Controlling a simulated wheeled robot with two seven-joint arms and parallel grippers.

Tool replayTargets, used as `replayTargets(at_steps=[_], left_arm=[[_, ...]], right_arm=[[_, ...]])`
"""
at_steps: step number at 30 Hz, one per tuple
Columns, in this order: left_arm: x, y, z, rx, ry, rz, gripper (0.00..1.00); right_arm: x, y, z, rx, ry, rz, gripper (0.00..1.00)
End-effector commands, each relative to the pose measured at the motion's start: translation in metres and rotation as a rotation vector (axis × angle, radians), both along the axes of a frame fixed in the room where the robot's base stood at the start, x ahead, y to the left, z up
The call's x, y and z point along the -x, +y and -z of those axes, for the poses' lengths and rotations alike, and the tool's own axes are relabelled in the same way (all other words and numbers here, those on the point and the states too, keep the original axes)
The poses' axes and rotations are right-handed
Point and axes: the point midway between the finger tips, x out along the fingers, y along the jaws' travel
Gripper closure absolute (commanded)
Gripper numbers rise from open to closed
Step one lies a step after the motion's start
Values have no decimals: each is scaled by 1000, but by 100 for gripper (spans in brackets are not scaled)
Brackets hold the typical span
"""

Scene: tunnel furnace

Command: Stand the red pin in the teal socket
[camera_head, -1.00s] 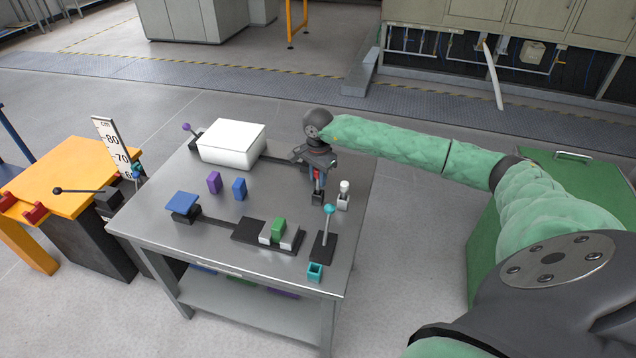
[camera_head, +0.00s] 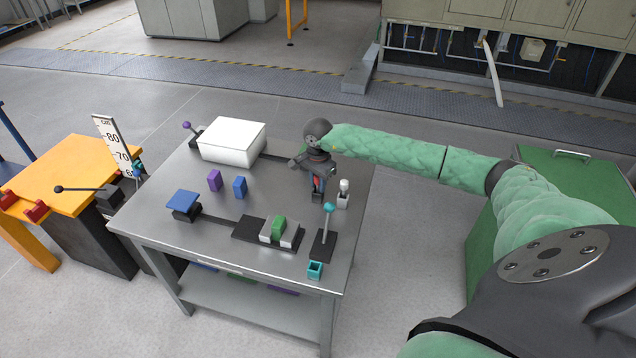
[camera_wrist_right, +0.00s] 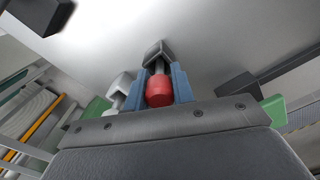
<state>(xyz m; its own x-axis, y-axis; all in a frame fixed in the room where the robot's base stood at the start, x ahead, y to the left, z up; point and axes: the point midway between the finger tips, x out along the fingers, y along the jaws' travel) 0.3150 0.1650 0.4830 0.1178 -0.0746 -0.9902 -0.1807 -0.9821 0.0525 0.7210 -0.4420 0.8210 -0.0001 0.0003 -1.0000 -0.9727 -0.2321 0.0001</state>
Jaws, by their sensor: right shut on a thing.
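The red pin (camera_wrist_right: 159,92) is between the blue fingers of my right gripper (camera_wrist_right: 166,84), which is shut on it. In the head view this gripper (camera_head: 318,186) points down near the table's right side, largely hiding the pin. A dark block (camera_wrist_right: 157,50) is at the pin's far end; I cannot tell whether the pin is still seated in it. The teal socket (camera_head: 315,271) is a small open-topped square at the table's front right corner, well apart from the gripper. My left gripper is not in view.
A lever with a teal knob (camera_head: 329,208) stands between the gripper and the socket. A white-topped pin (camera_head: 344,190) stands just right of the gripper. A white box (camera_head: 232,143), purple block (camera_head: 214,181), blue block (camera_head: 239,187) and green block (camera_head: 278,228) occupy the table (camera_head: 268,195).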

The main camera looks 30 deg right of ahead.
Motion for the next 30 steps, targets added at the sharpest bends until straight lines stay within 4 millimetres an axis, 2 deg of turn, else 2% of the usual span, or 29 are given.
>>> replayTargets(at_steps=[3,4,7,22,26,29,30], left_arm=[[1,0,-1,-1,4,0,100],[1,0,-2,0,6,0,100],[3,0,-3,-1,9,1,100],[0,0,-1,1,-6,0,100],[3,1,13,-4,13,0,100],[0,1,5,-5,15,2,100],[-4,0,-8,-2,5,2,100]], right_arm=[[0,0,1,0,0,0,97],[0,0,0,0,0,0,72],[0,0,0,0,0,0,54],[0,0,-3,0,0,0,54],[0,0,-9,0,-1,0,54],[0,0,-17,0,-1,0,54],[-1,0,-21,1,-2,0,54]])
